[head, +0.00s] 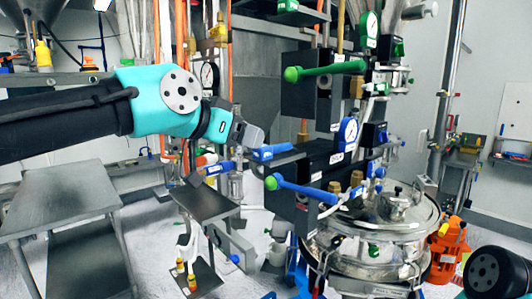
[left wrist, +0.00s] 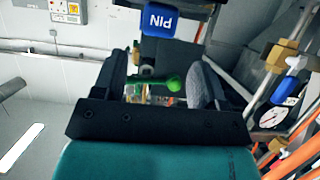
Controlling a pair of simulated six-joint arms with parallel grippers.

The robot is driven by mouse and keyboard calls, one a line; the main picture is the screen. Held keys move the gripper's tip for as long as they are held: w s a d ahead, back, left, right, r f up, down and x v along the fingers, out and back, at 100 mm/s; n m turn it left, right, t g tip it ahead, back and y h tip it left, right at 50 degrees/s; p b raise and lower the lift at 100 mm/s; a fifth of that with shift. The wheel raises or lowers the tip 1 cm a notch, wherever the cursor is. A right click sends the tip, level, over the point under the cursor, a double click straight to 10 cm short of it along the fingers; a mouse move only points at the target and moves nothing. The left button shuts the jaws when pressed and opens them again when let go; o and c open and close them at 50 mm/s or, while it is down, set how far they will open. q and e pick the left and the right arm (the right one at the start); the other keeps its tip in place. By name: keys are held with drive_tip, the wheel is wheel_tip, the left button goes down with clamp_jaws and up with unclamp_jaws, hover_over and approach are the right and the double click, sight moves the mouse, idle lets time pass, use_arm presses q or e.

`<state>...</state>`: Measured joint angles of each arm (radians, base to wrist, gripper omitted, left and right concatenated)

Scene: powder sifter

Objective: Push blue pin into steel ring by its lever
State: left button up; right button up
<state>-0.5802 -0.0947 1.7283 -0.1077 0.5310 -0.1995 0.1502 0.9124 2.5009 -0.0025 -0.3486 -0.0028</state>
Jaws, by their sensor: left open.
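My left gripper (head: 264,158) reaches in from the left with a teal wrist, just left of the black valve blocks. In the left wrist view its two dark fingers (left wrist: 160,68) are apart, with nothing visibly held. A blue lever (head: 308,192) with a green ball end (head: 270,183) lies below and right of the gripper. A blue block with PIN lettering (left wrist: 160,23) shows upside down beyond the fingers. A green ball-ended lever (left wrist: 165,83) shows between them, apparently farther back. I cannot clearly tell the pin or the steel ring in the head view.
A round steel vessel (head: 370,270) stands below the valve blocks. A grey table (head: 62,200) stands at left. An orange machine (head: 447,250) is at lower right.

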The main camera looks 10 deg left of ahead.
sight(266, 145)
use_arm(q)
drive_tip(key=shift+s+f+x, duration=0.1)
drive_tip(key=shift+f+x, duration=0.1)
drive_tip(key=shift+x, duration=1.1)
drive_tip(key=shift+s+f+x, duration=0.15)
drive_tip(key=shift+x, duration=1.1)
drive_tip(key=shift+d, duration=0.1)
drive_tip(key=shift+c, duration=0.4)
drive_tip(key=c, duration=1)
drive_tip(key=shift+r, duration=1.8)
drive_tip(key=s+d, duration=0.1)
drive_tip(key=s, duration=0.4)
drive_tip(key=s+d+r, duration=0.1)
drive_tip(key=s, duration=0.4)
drive_tip(key=s+d, duration=0.1)
drive_tip(key=s, duration=0.4)
drive_tip(key=shift+s+d+r, duration=0.15)
drive_tip(key=shift+s+r, duration=0.05)
drive_tip(key=shift+s, duration=0.15)
